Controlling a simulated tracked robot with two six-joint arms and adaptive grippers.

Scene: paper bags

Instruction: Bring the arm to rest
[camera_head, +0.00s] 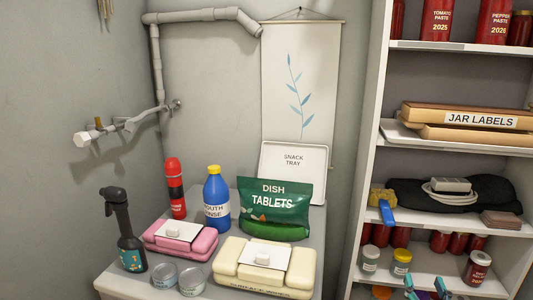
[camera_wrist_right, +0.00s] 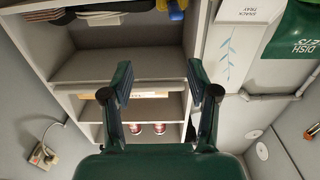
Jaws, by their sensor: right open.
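My right gripper (camera_head: 427,289) shows at the bottom right edge of the head view, in front of the lowest visible shelf. Only its teal fingertips are in frame there; the rest of the arm is cut off. In the right wrist view, both fingers of the right gripper (camera_wrist_right: 163,88) stand wide apart with nothing between them. Behind them is the shelf unit, which appears upside down in that view. My left gripper is in neither view.
The shelf unit (camera_head: 368,150) at right holds jars, boxes labelled JAR LABELS (camera_head: 481,121) and a dark cloth with a cable. The white table (camera_head: 115,284) holds a green DISH TABLETS bag (camera_head: 275,207), a blue bottle (camera_head: 216,188), a black spray bottle (camera_head: 130,249) and wipes packs.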

